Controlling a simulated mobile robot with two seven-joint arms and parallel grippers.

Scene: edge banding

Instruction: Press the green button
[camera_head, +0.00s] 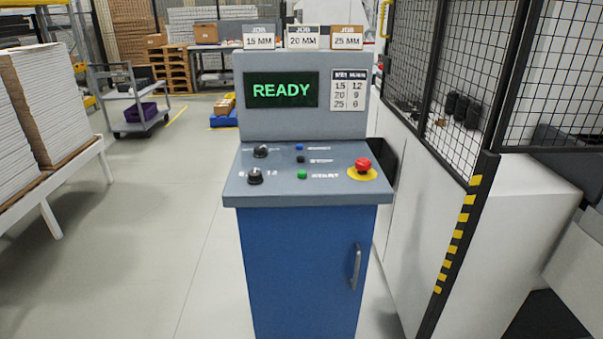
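The green button (302,174) sits on the sloped grey panel (230,192) of a blue control cabinet (300,270), in the lower middle of the panel. A black button (300,160) and a blue button (299,147) stand in a column above it. A red mushroom button (362,165) on a yellow disc is to its right. Two black knobs, one upper (261,151) and one lower (255,176), are to its left. The screen (282,90) reads READY in green. Neither of my grippers shows in the head view.
A black mesh fence (455,70) and white machine housing (490,260) stand close on the right. A rack with stacked white boards (40,100) is on the left. A grey cart (130,100) is further back. The floor (160,240) left of the cabinet is clear.

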